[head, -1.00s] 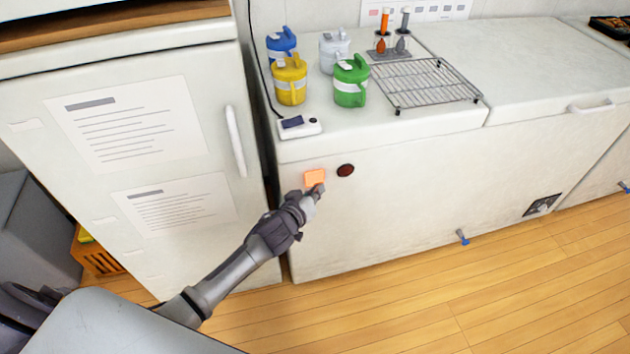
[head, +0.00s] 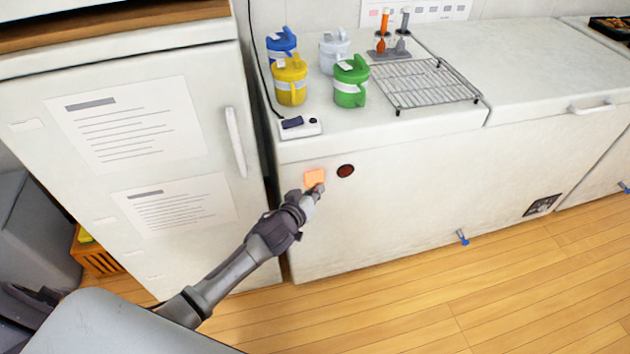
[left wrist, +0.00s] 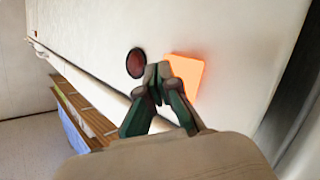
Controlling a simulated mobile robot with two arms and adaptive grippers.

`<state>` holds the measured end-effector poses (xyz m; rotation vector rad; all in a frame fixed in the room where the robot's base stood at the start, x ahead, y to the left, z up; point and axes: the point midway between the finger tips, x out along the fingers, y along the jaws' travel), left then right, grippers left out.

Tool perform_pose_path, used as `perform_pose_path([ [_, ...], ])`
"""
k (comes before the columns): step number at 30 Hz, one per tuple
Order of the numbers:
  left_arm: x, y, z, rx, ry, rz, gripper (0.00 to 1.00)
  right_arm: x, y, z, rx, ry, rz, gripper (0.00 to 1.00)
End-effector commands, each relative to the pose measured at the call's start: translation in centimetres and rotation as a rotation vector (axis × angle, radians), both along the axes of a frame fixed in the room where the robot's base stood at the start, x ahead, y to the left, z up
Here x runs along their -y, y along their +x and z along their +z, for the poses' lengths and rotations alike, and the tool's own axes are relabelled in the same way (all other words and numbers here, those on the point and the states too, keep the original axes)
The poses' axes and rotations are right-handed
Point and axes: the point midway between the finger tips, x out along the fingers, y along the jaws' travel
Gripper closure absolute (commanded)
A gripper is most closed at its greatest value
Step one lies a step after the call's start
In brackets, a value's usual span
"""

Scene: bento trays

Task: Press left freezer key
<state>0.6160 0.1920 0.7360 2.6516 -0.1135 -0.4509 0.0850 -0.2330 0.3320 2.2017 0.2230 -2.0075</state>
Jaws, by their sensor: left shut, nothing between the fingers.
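The left freezer key (head: 314,176) is a glowing orange square on the upper left of the white freezer's (head: 400,205) front. It also shows in the left wrist view (left wrist: 188,72). A round dark red spot (head: 345,171) is beside it, also in the left wrist view (left wrist: 136,63). My left gripper (head: 318,190) is shut and empty, its tips at the key's lower edge in the head view. In the left wrist view the fingertips (left wrist: 158,72) overlap the key's edge nearer the red spot. I cannot tell if they touch it. My right gripper is not in view.
Yellow (head: 290,82), green (head: 350,84), blue and white lidded jugs, a wire rack (head: 425,84) and a small white device (head: 300,127) stand on the freezer top. A white fridge (head: 110,150) is close on the left. The wooden floor (head: 420,300) in front is clear.

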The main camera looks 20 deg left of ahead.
Motion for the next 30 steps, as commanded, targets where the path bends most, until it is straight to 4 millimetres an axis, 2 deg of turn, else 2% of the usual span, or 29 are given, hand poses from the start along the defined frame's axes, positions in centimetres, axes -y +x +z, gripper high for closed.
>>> perform_pose_path([
  [30, -0.5, 0.75, 0.01, 0.0, 0.0, 0.0, 1.0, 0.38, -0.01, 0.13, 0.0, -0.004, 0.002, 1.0],
])
